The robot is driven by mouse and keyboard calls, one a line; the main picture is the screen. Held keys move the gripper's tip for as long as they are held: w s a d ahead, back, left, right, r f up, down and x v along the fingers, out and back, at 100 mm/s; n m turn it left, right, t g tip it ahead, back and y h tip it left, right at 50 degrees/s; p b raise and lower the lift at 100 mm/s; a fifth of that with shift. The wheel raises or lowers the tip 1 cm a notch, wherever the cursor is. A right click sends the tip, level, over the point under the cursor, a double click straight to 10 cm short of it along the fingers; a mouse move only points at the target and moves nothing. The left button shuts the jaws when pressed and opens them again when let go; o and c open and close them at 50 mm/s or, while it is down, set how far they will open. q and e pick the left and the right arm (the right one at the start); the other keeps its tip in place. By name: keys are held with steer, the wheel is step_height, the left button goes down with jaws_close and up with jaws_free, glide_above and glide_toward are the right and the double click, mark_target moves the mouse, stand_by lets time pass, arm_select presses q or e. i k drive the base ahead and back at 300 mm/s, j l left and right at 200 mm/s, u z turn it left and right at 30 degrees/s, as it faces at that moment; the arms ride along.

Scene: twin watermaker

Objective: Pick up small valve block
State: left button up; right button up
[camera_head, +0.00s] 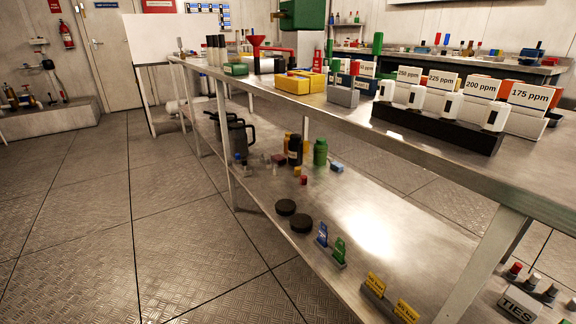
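Neither of my grippers shows in the head view. No thing is labelled as the small valve block, and I cannot tell for sure which it is.
The long metal table (400,140) runs from back left to front right. A black rack (437,129) with ppm cards stands on it. The lower shelf (375,225) holds black discs (286,207), a green bottle (320,152) and tags. Floor (150,230) at left is clear.

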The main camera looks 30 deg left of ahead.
mark_target(244, 171)
steer(key=i+j+z, duration=0.15)
steer(key=j+z, duration=0.25)
steer(key=j, duration=0.35)
steer(key=j+z, duration=0.4)
steer(key=j, duration=0.4)
steer(key=j+z, duration=0.4)
steer(key=j, duration=0.45)
